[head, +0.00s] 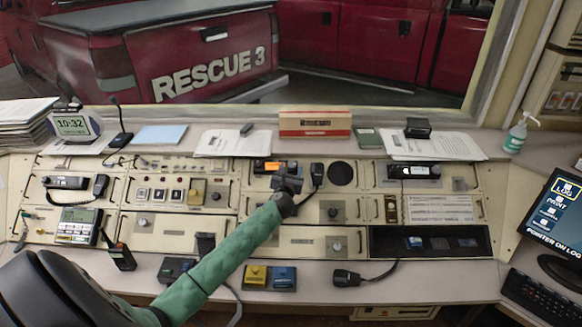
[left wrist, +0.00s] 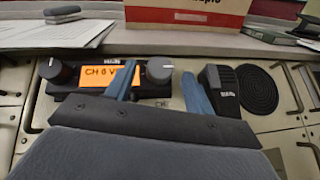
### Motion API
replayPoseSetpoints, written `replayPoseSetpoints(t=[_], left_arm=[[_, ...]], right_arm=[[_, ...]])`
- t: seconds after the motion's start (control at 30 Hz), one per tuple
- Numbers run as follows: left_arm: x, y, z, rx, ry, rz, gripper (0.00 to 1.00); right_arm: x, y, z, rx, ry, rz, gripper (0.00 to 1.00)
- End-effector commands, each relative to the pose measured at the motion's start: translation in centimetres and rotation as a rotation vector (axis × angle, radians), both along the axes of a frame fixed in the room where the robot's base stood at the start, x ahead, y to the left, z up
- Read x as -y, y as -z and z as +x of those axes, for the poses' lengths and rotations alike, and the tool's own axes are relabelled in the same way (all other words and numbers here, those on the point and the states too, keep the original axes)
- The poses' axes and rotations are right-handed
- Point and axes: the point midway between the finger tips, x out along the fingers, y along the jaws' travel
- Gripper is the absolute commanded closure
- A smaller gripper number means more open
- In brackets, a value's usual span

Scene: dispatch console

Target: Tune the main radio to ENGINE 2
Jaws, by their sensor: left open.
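The main radio (head: 266,167) is a black unit with a lit orange display, set in the middle of the console's upper row. In the left wrist view its display (left wrist: 95,84) reads "CH" and a digit that looks like 0 or 6, partly covered by a finger. A left knob (left wrist: 50,68) and a right knob (left wrist: 160,70) flank the display. My left gripper (head: 288,184) is open in front of the radio. In the left wrist view its fingers (left wrist: 157,88) stand on either side of the right knob; contact cannot be told. My right gripper is not in view.
A handset microphone (left wrist: 223,88) hangs close right of the fingers, beside a round speaker (left wrist: 257,90). Metal panel handles stand nearby. A red and white box (head: 315,123) and papers (head: 233,143) lie on the ledge behind. A monitor (head: 556,212) stands at the right.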

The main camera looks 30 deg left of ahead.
Motion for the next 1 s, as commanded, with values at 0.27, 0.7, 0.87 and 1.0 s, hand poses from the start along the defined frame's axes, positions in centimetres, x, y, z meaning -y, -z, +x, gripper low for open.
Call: replayPoseSetpoints(t=[0.27,0.7,0.87,1.0], left_arm=[[-0.35,0.05,0.87,0.0,0.0,-0.001,0.47],[-0.35,0.04,0.83,0.0,0.0,-0.001,0.91],[-0.28,0.11,0.85,0.003,-0.01,-0.007,0.91],[-0.13,0.2,0.91,0.014,-0.042,-0.025,0.91]], right_arm=[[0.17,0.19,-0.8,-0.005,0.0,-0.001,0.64],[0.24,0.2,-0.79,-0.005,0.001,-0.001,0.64],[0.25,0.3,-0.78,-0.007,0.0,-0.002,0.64],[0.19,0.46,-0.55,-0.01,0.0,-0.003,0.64]])
